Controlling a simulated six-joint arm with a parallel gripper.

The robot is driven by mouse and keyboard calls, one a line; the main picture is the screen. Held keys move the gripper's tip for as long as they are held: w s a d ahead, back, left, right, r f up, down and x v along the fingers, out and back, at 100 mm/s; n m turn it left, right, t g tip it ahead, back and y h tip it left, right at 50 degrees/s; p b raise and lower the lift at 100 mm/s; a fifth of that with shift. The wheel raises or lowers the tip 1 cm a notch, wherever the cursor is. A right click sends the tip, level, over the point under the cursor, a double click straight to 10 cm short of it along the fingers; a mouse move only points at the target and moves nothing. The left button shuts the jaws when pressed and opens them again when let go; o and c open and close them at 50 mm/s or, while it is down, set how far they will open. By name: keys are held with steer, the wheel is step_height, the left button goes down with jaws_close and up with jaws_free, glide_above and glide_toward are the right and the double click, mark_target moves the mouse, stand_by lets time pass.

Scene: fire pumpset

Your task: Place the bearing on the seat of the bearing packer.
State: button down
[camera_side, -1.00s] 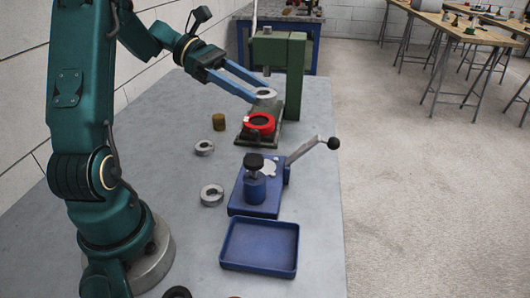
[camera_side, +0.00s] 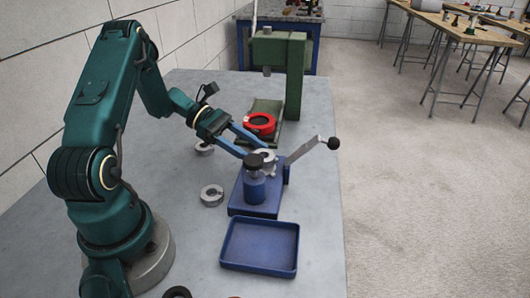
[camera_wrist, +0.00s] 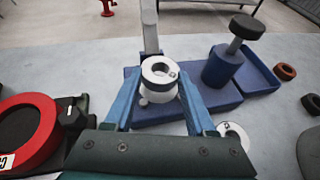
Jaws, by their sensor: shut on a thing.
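The bearing (camera_side: 264,156), a pale metal ring, is between the blue fingers of my gripper (camera_side: 257,152), which is shut on it. In the wrist view the bearing (camera_wrist: 160,71) sits level between the fingertips (camera_wrist: 160,78). The bearing packer (camera_side: 246,203) has a blue base, a blue post with a black knob, and a lever with a black ball. The bearing is over the packer's pale seat (camera_wrist: 158,94), beside the black-knobbed post. The seat is mostly hidden under the bearing, and I cannot tell whether they touch.
A green press (camera_side: 294,80) with a red ring (camera_side: 259,124) stands behind the packer. A blue tray (camera_side: 260,266) lies in front. A grey ring (camera_side: 212,195) lies left of the packer, and another (camera_side: 204,149) lies partly behind my arm. Dark rings (camera_wrist: 285,72) lie beyond the tray.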

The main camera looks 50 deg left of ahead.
steer(key=shift+f, duration=0.8)
steer(key=shift+f, duration=0.1)
steer(key=shift+c, duration=1.1)
jaws_free()
